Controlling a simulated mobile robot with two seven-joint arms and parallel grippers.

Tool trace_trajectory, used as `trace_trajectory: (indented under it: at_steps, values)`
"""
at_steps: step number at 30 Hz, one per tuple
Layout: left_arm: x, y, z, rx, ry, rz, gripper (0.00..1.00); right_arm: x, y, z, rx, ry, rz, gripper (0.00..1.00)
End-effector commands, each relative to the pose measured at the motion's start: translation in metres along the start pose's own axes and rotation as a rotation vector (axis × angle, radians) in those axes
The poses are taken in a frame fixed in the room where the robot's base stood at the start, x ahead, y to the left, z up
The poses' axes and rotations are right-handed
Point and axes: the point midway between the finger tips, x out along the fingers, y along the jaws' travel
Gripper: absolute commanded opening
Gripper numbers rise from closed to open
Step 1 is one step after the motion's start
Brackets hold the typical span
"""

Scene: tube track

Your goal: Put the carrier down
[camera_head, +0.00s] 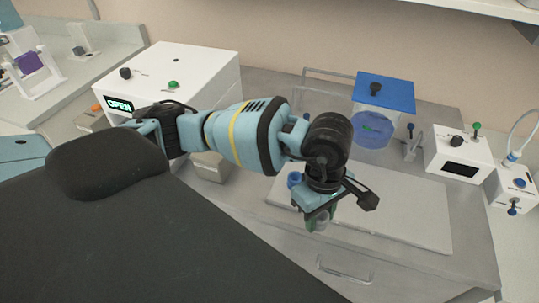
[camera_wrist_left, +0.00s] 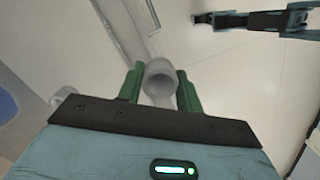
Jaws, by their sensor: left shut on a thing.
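The carrier is a small pale grey, hollow cylinder (camera_wrist_left: 160,78), seen with its open round end toward the left wrist camera. My left gripper (camera_wrist_left: 160,92) is shut on it, with one green finger on each side. In the head view my left gripper (camera_head: 319,216) points down over the front part of a pale board on the bench, and the carrier (camera_head: 322,224) shows only partly between the green fingertips. I cannot tell how high it is above the surface. My right gripper is not in the head view.
The pale board (camera_head: 410,212) has free room right of the gripper. A small blue cup-like part (camera_head: 294,179) is just left of it. Behind stands a clear container with a blue lid (camera_head: 385,93). White boxes stand left (camera_head: 190,68) and right (camera_head: 447,146). A drawer handle (camera_head: 343,273) is in front.

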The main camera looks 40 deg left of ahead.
Motion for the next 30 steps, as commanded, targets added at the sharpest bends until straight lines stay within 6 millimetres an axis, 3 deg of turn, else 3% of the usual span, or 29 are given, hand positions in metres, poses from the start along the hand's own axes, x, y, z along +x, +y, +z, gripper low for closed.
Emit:
trace_trajectory:
  at_steps: [21,30]
  values:
    - [-0.032,-0.025,-0.071,1.061,0.011,-0.129,0.13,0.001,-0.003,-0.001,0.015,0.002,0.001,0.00]
    - [-0.036,-0.029,-0.079,1.221,-0.005,-0.147,0.13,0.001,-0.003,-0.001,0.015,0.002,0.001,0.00]
